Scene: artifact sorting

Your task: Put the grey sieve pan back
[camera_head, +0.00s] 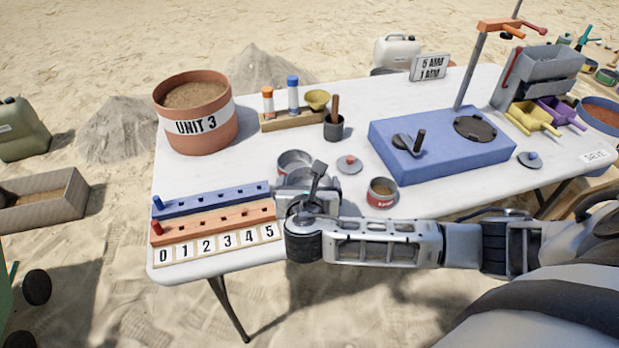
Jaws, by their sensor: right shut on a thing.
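My right gripper (312,190) is at the front of the white table, just right of the blue and orange peg racks. It is shut on a small grey piece that looks like the grey sieve pan (293,182); the gripper and wrist hide most of it. The sieve stand (545,72) is at the far right of the table, grey and box-shaped. A yellow pan (530,119) and a purple pan (560,111) stick out of its front. My left gripper is not in view.
An open tin (294,162) is right behind the gripper. A soil-filled tin (382,191) and a red-knobbed lid (349,164) are close to its right. The blue box (440,150) with a crank and post lies between gripper and stand. A blue-knobbed lid (530,159) lies in front of the stand.

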